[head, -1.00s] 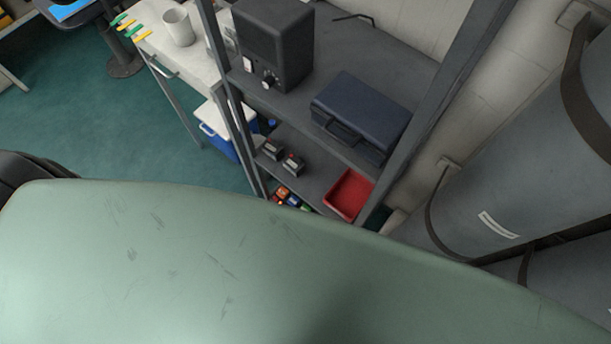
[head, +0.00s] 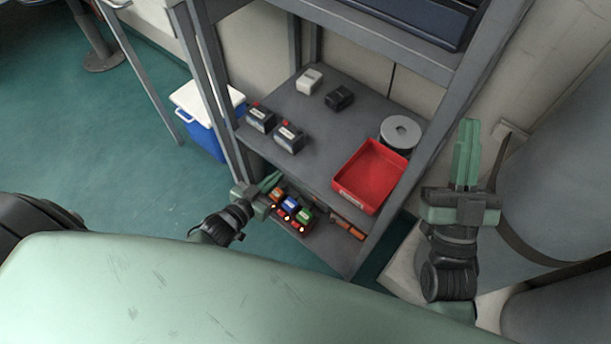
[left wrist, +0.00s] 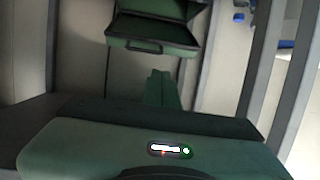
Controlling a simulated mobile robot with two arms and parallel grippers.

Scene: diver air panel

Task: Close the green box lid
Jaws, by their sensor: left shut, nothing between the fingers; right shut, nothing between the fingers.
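In the left wrist view a dark green box (left wrist: 150,37) with a handle on its front shows at the top. Its lid (left wrist: 163,8) stands open and is cut off by the picture's top edge. I do not see this box in the head view. My left gripper (head: 271,182) is shut and empty in front of the lower shelves. Its shut fingers also show in the left wrist view (left wrist: 161,88), below the box in the picture and apart from it as far as I can tell. My right gripper (head: 468,148) is shut and empty at the right, beside the shelf unit.
The grey shelf unit (head: 340,137) holds a red tray (head: 372,172), a grey round reel (head: 400,132) and several small boxes. A blue and white cooler (head: 207,122) stands on the floor. Grey cylinders (head: 560,180) stand at the right.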

